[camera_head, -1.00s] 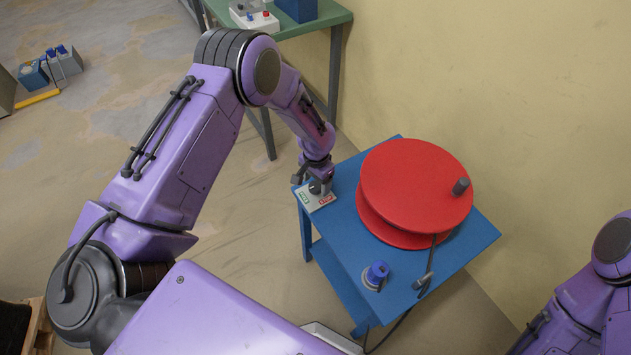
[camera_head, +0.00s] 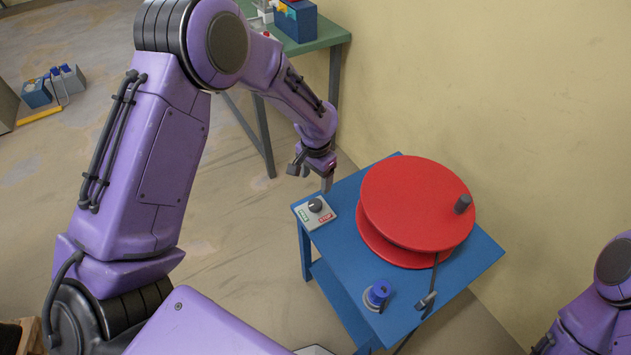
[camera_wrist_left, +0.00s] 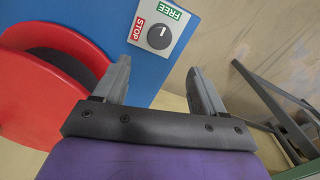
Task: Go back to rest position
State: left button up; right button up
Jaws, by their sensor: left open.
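My left gripper (camera_head: 311,178) is open and empty, just above and behind the control panel at the left corner of the blue table. In the left wrist view its two fingers (camera_wrist_left: 160,85) are spread apart, with nothing between them. The panel (camera_head: 325,218) is grey, with a black knob (camera_head: 315,205) and green and red labels. In the wrist view the knob (camera_wrist_left: 160,37) sits between labels reading STOP and FREE. My right arm shows at the right edge; its gripper is out of view.
A large red reel (camera_head: 415,205) stands on the blue table (camera_head: 350,250). A blue socket (camera_head: 378,293) and a cable end (camera_head: 426,302) are near its front. A green table (camera_head: 325,28) with boxes stands behind my left arm. The yellow wall is on the right.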

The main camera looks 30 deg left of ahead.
dwell(0.3)
pick_arm(q)
notch_tip(320, 180, down, 3)
jog(key=w+d+n+t+h, duration=0.1)
jog(key=w+d+n+t, duration=0.15)
jog(key=n+t, duration=0.2)
jog(key=s+f+n, duration=0.1)
jog(key=s, duration=0.1)
jog(key=s+a+f+t, duration=0.1)
jog(key=s+f, duration=0.1)
jog(key=s+a+f+n+t+y, duration=0.1)
jog(key=s+f, duration=0.1)
jog(key=shift+s+n, duration=0.1)
jog(key=shift+n, duration=0.25)
jog(key=s+a+f+n+g+y, duration=0.1)
jog(key=s+f, duration=0.1)
jog(key=s, duration=0.7)
jog(key=s+a+f+n+g+y, duration=0.1)
jog(key=s+a+f, duration=0.1)
jog(key=s, duration=0.7)
jog(key=s+a+f+g+y, duration=0.1)
jog(key=s+a+f, duration=0.1)
jog(key=s, duration=0.7)
jog(key=shift+a+f+n, duration=0.25)
jog(key=shift+f+n, duration=0.15)
jog(key=shift+f, duration=0.15)
